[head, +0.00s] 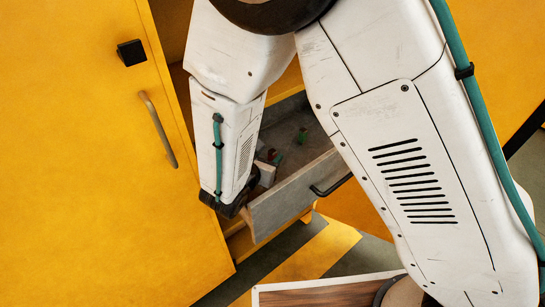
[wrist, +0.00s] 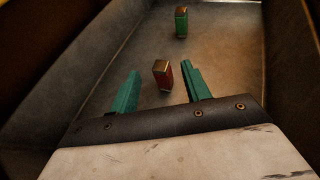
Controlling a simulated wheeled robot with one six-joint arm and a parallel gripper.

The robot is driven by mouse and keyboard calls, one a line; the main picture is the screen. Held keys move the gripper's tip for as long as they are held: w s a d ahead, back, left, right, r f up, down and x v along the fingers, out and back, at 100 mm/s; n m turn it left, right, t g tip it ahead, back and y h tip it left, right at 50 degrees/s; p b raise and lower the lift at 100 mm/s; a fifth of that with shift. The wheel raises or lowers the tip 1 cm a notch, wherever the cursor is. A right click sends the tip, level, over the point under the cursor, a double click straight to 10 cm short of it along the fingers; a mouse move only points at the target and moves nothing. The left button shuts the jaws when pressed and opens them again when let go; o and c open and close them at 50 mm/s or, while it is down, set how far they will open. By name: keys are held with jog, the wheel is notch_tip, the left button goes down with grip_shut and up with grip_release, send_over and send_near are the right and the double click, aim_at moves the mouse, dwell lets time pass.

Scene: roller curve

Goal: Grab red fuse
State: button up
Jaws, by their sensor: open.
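The red fuse (wrist: 164,76) stands in the open grey drawer, a small red block with a brass-coloured top, slightly tilted in the wrist view. My gripper (wrist: 163,85) is open, its two teal fingers on either side of the line to the fuse. The fuse shows between the fingertips, closer to the right finger; I cannot tell whether they touch. In the head view the drawer (head: 296,190) is pulled out of the yellow cabinet, and my arm hides much of it. Small red and green items inside are too small there to tell apart clearly.
A green fuse (wrist: 181,22) with a brass-coloured top stands farther back in the drawer. Drawer walls rise on both sides. A yellow cabinet door (head: 110,150) with a handle (head: 158,130) stands at the left. The drawer floor around the red fuse is clear.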

aim_at(271, 152)
jog(key=x, duration=0.5)
jog(key=shift+w+d+f, duration=0.1)
jog(key=shift+w+d, duration=0.05)
jog(key=shift+w, duration=0.15)
grip_shut()
